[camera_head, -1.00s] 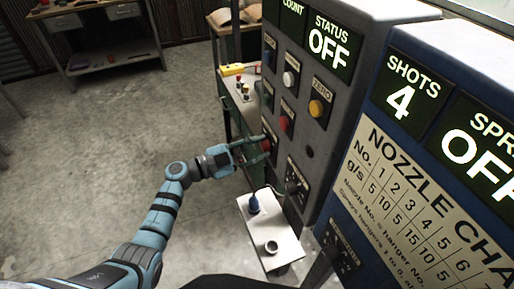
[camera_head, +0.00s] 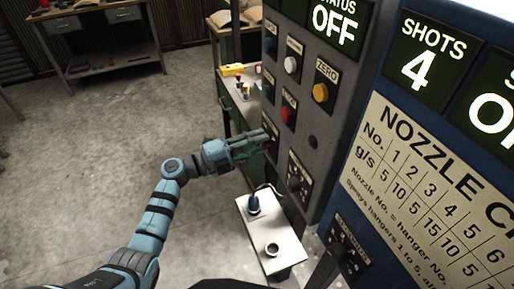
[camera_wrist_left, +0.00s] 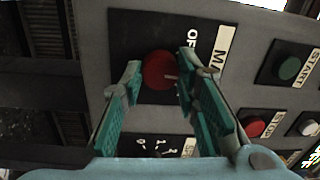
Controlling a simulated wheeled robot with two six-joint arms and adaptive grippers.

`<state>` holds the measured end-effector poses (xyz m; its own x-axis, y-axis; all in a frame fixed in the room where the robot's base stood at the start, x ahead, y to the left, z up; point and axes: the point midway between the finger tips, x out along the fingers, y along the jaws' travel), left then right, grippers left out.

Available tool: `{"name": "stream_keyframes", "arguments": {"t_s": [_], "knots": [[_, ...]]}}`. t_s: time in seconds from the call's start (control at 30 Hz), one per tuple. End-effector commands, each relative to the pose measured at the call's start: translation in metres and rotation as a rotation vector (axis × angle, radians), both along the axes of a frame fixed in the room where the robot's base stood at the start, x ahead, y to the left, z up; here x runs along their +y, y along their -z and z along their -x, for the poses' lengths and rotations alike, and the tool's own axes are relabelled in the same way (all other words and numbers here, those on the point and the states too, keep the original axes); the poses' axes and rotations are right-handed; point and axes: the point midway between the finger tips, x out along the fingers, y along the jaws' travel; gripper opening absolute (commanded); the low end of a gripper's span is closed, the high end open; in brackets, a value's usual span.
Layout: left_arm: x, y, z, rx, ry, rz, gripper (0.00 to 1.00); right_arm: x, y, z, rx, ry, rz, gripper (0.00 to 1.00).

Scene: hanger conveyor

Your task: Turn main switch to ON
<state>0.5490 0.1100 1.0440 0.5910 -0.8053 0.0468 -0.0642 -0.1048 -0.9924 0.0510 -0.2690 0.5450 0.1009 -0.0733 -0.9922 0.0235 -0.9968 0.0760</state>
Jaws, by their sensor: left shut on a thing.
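The main switch is a round red knob (camera_wrist_left: 158,70) on a black plate with a MAIN label and OFF lettering in the left wrist view. A small pale mark shows on the knob's right side. My left gripper (camera_wrist_left: 160,78) has one teal finger on each side of the knob and is shut on it. In the head view my left gripper (camera_head: 262,142) reaches the grey panel from the left, and its fingers hide most of the knob. The status display (camera_head: 336,18) reads OFF. My right gripper is not in view.
Other controls on the grey panel (camera_head: 330,105) include a yellow knob (camera_head: 320,93), a red button (camera_head: 288,113) and a white one (camera_head: 290,64). Below stands a small white table (camera_head: 262,228) with a blue-topped item and a cup. The floor at left is clear.

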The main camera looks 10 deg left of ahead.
Motion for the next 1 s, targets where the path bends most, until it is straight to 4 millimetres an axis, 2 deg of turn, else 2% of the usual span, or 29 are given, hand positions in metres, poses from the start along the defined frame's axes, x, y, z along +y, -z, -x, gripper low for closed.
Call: {"name": "stream_keyframes", "arguments": {"t_s": [0.03,0.6,1.0], "knots": [[0.000,0.004,0.000,-0.036,0.000,-0.024,0.01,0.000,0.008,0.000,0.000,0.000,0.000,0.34],[0.001,0.003,-0.001,-0.450,0.000,-0.303,0.01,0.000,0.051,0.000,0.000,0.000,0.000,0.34],[0.001,0.001,-0.001,-0.582,0.001,-0.392,0.01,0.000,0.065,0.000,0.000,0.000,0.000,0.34]]}}
